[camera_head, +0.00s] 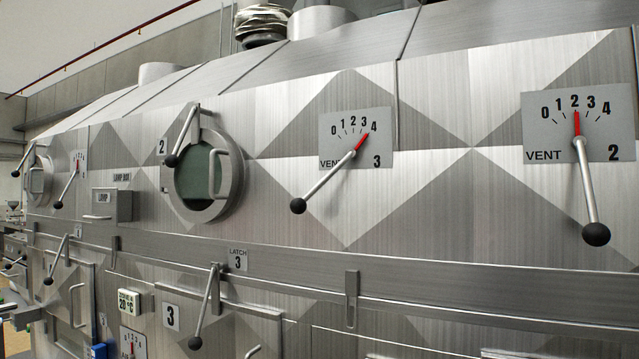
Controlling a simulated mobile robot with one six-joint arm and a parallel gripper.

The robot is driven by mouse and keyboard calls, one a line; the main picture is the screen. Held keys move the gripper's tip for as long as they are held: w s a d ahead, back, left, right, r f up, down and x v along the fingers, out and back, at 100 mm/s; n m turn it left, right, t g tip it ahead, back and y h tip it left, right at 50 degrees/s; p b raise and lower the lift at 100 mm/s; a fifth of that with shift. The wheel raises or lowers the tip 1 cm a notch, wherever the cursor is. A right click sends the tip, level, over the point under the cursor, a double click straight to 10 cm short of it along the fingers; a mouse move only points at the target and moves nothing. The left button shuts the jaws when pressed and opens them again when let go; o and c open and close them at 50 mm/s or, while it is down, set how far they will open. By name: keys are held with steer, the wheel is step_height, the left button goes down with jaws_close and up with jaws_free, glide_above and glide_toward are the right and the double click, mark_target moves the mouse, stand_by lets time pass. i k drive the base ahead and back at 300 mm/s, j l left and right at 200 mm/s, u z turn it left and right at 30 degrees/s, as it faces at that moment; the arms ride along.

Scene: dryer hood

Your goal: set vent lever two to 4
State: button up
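The plate of vent lever two (622,127) is at the upper right, marked VENT 2 with a scale from 0 to 4. Its red pointer (576,123) stands at 2. Its metal lever (588,185) hangs down, slightly to the right, and ends in a black ball knob (596,234). No gripper shows in this view, and nothing touches the lever.
The vent 3 lever (328,182) is to the left, its pointer near 4. A round porthole (196,178) with a handle is further left. A latch 3 lever (204,305) hangs below. A horizontal ledge (460,283) runs beneath the vents.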

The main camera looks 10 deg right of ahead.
mark_target(595, 234)
steer(key=k+z, duration=0.1)
steer(key=z, duration=1.1)
